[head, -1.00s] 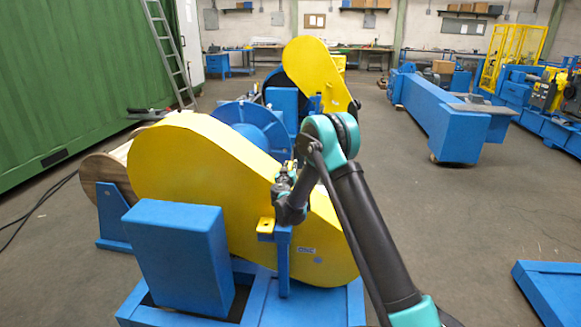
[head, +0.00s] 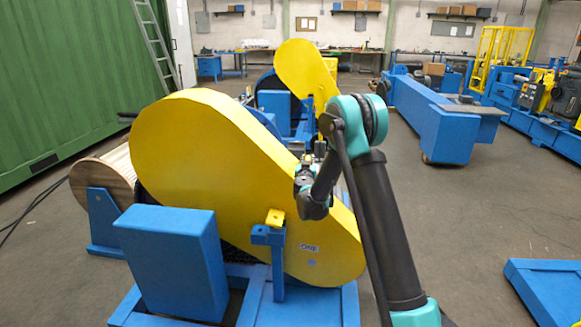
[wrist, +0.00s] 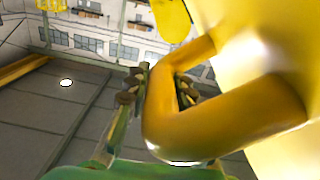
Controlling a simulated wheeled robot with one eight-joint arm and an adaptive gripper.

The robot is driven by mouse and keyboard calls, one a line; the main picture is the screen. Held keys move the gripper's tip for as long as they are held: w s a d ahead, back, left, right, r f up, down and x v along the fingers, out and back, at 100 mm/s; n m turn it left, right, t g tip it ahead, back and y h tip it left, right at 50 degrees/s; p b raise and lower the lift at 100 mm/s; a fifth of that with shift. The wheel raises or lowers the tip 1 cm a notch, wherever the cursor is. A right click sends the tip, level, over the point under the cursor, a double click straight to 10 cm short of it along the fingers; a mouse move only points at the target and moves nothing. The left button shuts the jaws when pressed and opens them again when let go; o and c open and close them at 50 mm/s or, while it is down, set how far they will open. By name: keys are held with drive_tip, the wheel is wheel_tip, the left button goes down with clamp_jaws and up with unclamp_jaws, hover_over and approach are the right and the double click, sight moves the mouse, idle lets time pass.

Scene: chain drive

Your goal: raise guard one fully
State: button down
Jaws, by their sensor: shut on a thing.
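Guard one is the large yellow cover (head: 205,150) labelled "ONE", in the middle of the head view. It is tilted up off its blue base, with dark parts showing below its lower edge. In the wrist view its yellow bar handle (wrist: 225,115) stands out from the bright yellow panel. My gripper (wrist: 158,95) is shut on this handle, with a finger on each side of it. In the head view my gripper (head: 305,172) is at the guard's upper right edge, partly hidden by my own arm.
A blue post with a yellow top (head: 275,219) stands in front of the guard. A blue box (head: 172,262) is at front left, a wooden reel (head: 103,180) behind it. A second yellow guard (head: 305,70) stands raised farther back.

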drive_tip(key=d+r+m, duration=0.2)
drive_tip(key=d, duration=1.1)
drive_tip(key=s+d+r+m, duration=0.1)
drive_tip(key=d+r+m, duration=0.1)
drive_tip(key=d, duration=1.2)
drive_tip(key=shift+d, duration=0.25)
drive_tip(key=c, duration=1.3)
unclamp_jaws()
drive_tip(key=shift+d, duration=0.2)
drive_tip(key=shift+a, duration=0.25)
